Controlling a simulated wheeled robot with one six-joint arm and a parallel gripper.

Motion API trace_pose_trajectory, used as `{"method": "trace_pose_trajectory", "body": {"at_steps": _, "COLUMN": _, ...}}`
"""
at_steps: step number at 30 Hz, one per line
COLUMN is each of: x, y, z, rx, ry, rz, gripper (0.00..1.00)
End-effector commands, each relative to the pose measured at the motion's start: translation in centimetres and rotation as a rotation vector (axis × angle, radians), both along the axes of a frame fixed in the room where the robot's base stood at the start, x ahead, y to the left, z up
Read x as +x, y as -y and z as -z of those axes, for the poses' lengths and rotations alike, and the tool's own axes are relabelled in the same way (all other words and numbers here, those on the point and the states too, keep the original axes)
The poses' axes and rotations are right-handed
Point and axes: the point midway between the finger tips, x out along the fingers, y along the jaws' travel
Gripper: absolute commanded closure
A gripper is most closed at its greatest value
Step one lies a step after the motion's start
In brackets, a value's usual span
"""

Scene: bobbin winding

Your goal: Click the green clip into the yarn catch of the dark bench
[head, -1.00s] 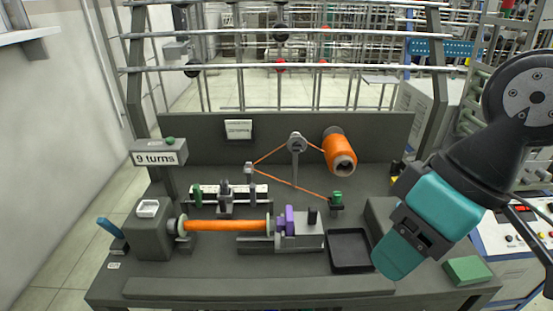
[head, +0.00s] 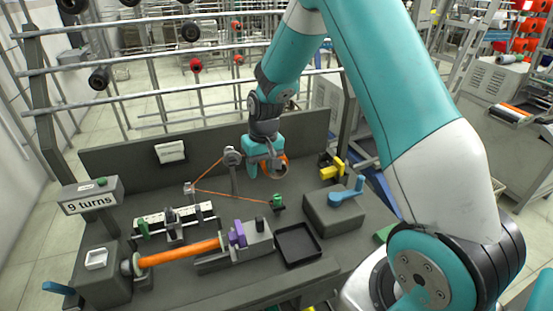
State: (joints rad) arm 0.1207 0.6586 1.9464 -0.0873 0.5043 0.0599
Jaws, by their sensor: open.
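A small green clip (head: 277,200) stands on a dark holder on the bench, where the orange yarn (head: 232,194) ends. The dark bench (head: 190,285) fills the lower middle of the head view. I cannot clearly make out which part is the yarn catch. My gripper (head: 266,172) is open, pointing down at the orange yarn spool (head: 282,168) near the back panel, and partly hides it. It is behind and above the green clip, apart from it. I cannot tell whether the fingers touch the spool.
An orange-wound bobbin (head: 180,253) lies between the holders at front left. A black tray (head: 298,244) is right of the purple piece (head: 237,233). A grey box with a blue lever (head: 346,191) stands on the right. A "9 turns" sign (head: 90,203) is at left.

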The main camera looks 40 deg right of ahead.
Motion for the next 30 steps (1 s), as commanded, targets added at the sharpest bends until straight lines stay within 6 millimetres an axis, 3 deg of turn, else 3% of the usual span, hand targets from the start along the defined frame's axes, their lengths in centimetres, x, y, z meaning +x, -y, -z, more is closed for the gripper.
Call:
{"method": "trace_pose_trajectory", "body": {"at_steps": 1, "x": 0.6, "y": 1.9, "z": 1.2, "rx": -0.017, "ry": -0.018, "rz": 0.045, "gripper": 0.55}}
{"method": "trace_pose_trajectory", "body": {"at_steps": 3, "x": 1.0, "y": 3.8, "z": 2.9, "rx": -0.04, "ry": -0.031, "rz": 0.09, "gripper": 0.55}}
{"method": "trace_pose_trajectory", "body": {"at_steps": 7, "x": 1.4, "y": 5.8, "z": 5.0, "rx": -0.064, "ry": -0.041, "rz": 0.134, "gripper": 0.55}}
{"method": "trace_pose_trajectory", "body": {"at_steps": 17, "x": 1.4, "y": 6.3, "z": 7.5, "rx": -0.07, "ry": -0.045, "rz": 0.144, "gripper": 0.55}}
{"method": "trace_pose_trajectory", "body": {"at_steps": 30, "x": 1.4, "y": 6.2, "z": 13.2, "rx": -0.069, "ry": -0.045, "rz": 0.143, "gripper": 0.55}}
